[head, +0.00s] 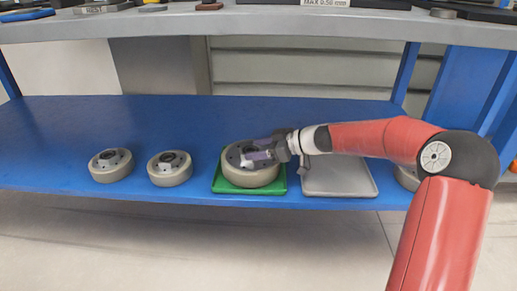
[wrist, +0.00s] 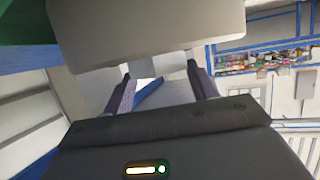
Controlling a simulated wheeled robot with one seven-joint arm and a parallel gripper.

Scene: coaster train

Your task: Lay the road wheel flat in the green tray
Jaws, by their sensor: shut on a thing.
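The road wheel (head: 252,179), a thick beige disc with a dark grey hub face, is at the green tray (head: 281,187) on the blue lower shelf. It looks roughly flat, hub face up, and covers most of the tray. I cannot tell whether it touches the tray floor. My gripper (head: 247,158) reaches in from the right and is shut on the wheel near its hub. In the wrist view the wheel's beige side (wrist: 150,35) fills the top, beside both fingers (wrist: 162,90), and a green patch of the tray (wrist: 20,22) shows at upper left.
Two similar wheels stand to the left, one farther (head: 110,166) and one nearer (head: 169,169). A grey tray (head: 340,181) lies just right of the green one, with another wheel (head: 406,178) partly hidden behind my arm. A grey upper shelf (head: 150,27) overhangs the back.

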